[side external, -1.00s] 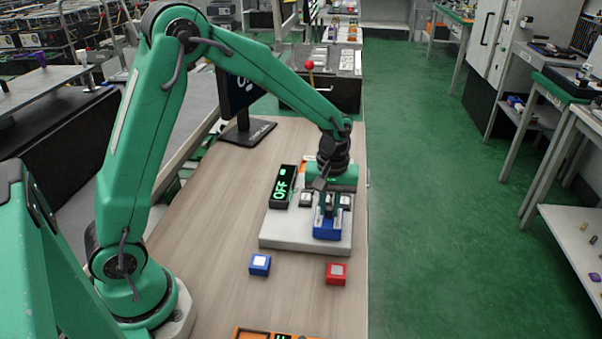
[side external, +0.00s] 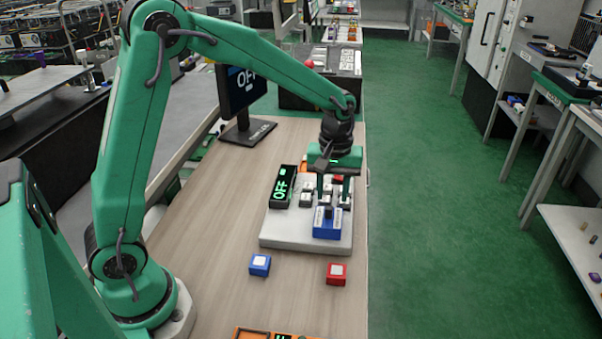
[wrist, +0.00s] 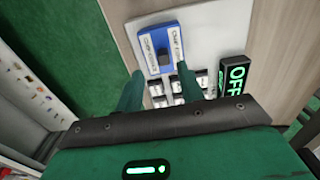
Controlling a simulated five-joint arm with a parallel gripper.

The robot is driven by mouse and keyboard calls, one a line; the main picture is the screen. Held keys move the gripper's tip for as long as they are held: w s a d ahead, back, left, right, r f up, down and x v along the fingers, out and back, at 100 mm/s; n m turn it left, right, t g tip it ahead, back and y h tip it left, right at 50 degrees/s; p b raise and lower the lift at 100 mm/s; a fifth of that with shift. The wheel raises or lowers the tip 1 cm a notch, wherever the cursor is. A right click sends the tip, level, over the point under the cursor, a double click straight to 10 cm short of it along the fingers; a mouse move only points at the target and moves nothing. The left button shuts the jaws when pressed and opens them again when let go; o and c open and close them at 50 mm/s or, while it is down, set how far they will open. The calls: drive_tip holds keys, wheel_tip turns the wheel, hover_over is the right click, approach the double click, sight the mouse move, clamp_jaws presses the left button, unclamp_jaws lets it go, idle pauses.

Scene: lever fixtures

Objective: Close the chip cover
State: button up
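The blue cover fixture (side external: 327,229) sits at the front right of the pale grey base plate (side external: 275,236). In the wrist view, the blue fixture (wrist: 160,46) carries two white labels that seem to read "chip cover", with a small dark knob between them. I cannot tell whether its cover is open or shut. My gripper (side external: 333,196) is above and just behind it, pointing down. In the wrist view, the fingers of my gripper (wrist: 159,72) are spread apart with nothing between them, below the blue fixture in the picture.
Several small silver-and-black pieces (side external: 306,200) stand behind the blue fixture. A black display (side external: 283,187) reads OFF in green. A blue block (side external: 260,265) and a red block (side external: 337,273) lie in front of the plate. A monitor (side external: 241,92) stands at the back left.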

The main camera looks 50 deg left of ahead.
sight(331, 208)
drive_tip(key=shift+r, duration=1.65)
drive_tip(key=shift+s+r, duration=0.3)
drive_tip(key=shift+r, duration=0.15)
drive_tip(key=s+a+r+m+t, duration=0.1)
drive_tip(key=s+r+m, duration=0.3)
drive_tip(key=s, duration=0.6)
drive_tip(key=s+a+r+m+t, duration=0.1)
drive_tip(key=s+r+m+t, duration=0.3)
drive_tip(key=s, duration=0.6)
drive_tip(key=shift+a+m+t, duration=0.3)
drive_tip(key=shift+a+m, duration=0.1)
drive_tip(key=shift+m, duration=0.1)
